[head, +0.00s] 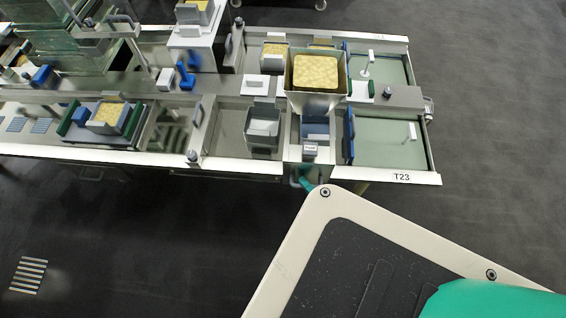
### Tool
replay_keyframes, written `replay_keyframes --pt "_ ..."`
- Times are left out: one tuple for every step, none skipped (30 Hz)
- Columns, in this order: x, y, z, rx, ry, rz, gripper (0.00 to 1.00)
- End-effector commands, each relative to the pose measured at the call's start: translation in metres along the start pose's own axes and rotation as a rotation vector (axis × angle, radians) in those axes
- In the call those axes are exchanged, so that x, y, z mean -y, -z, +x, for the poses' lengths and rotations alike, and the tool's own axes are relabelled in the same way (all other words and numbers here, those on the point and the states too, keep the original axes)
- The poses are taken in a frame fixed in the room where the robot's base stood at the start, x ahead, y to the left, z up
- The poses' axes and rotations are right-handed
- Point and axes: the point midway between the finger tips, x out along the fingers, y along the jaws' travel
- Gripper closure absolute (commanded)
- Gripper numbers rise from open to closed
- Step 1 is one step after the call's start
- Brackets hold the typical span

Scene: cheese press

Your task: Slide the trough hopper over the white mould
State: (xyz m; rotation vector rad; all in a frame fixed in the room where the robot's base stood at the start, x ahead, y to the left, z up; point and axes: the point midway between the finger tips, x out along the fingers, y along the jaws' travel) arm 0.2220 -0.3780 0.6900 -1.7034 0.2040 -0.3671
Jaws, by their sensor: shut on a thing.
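The trough hopper (318,103), a steel box full of yellow curd, stands over the far side of the bench's right half. An open mould with a pale inside (263,127), which looks like the white mould, sits left of and nearer than the hopper, not under it. A blue-grey mould (318,131) sits just in front of the hopper. My gripper (301,182) shows as a small teal and grey part at the bench's front edge, below the blue-grey mould. It seems shut on a grey handle there; my own body partly hides it, and the fingertips are unclear.
Two pale green basins (385,142) with blue gates lie at right. A filled mould (106,117) sits on a green-sided tray at left.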

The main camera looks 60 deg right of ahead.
Motion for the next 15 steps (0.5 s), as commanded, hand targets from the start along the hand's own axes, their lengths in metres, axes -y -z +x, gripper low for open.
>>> replay_keyframes --pt "0.0 0.006 -0.007 0.003 0.0 -0.002 1.0" --pt "0.0 0.01 -0.011 0.003 0.001 -0.002 1.0" --pt "0.0 0.014 -0.015 0.002 0.0 -0.002 1.0" --pt "0.0 0.016 -0.018 0.002 0.0 -0.002 1.0" --pt "0.0 0.019 -0.02 0.002 0.001 -0.002 1.0" --pt "0.001 0.022 -0.023 0.002 0.002 -0.001 1.0" --pt "0.001 0.023 -0.025 0.001 0.002 -0.001 1.0" --pt "0.0 0.025 -0.026 0.001 0.002 -0.001 1.0" --pt "0.0 0.026 -0.028 0.001 0.002 0.0 1.0" --pt "0.0 0.027 -0.029 0.001 0.002 0.0 1.0" --pt "0.0 0.027 -0.029 0.001 0.003 0.0 1.0" --pt "0.0 0.028 -0.03 0.002 0.003 0.001 1.0" --pt "0.0 0.028 -0.03 0.002 0.003 0.001 1.0" --pt "0.0 0.028 -0.03 0.002 0.003 0.001 1.0" --pt "0.0 0.028 -0.03 0.002 0.003 0.001 1.0"
